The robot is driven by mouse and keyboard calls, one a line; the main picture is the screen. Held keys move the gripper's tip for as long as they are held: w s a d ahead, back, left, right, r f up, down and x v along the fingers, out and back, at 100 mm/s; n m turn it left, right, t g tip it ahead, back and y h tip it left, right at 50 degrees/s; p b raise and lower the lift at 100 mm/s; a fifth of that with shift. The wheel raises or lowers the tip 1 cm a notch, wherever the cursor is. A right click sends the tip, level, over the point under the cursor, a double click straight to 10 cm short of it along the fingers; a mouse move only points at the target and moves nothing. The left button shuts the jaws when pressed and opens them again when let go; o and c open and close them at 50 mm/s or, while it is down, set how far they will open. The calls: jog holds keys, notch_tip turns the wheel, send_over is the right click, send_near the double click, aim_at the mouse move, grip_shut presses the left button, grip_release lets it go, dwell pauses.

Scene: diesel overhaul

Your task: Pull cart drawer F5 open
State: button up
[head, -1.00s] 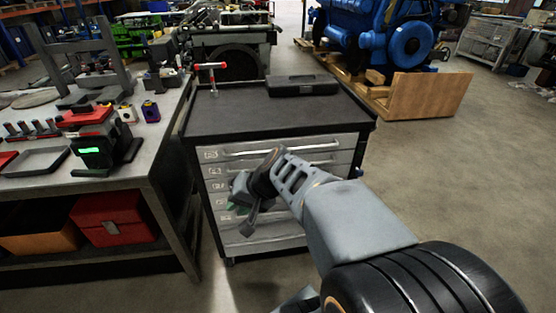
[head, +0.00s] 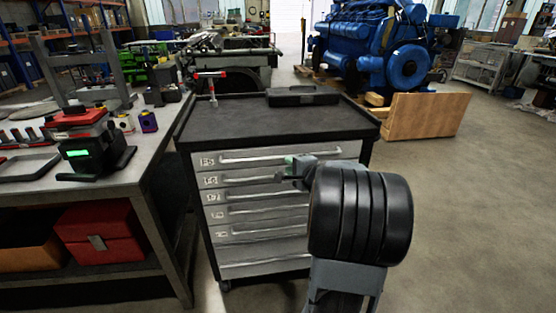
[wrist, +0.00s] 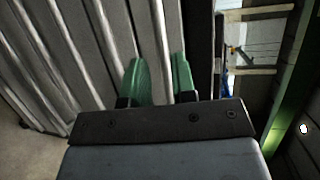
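The grey drawer cart (head: 262,205) stands ahead with several shut drawers stacked in its front, each with a long bar handle. Small labels sit at the drawers' left ends; I cannot read for certain which is F5. My gripper (head: 287,170) is in front of the upper drawers, right of their middle, and partly hidden by my arm. In the wrist view, its green fingers (wrist: 160,82) are apart, pointing at the drawer front. A pale handle bar (wrist: 157,25) runs toward the gap between them; I cannot tell whether they touch it.
The black cart top (head: 270,122) carries a dark case (head: 303,95) and a red-handled tool (head: 211,86). A workbench (head: 140,172) stands close on the left, with a red box (head: 100,235) below. A blue engine (head: 370,45) is behind. The floor at right is clear.

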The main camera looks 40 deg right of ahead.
aim_at(279, 158)
jog(key=w, duration=0.2)
jog(key=w+f, duration=0.1)
jog(key=w, duration=0.5)
jog(key=shift+d+f, duration=0.2)
jog(key=shift+f, duration=0.05)
jog(key=shift+c, duration=0.5)
grip_shut()
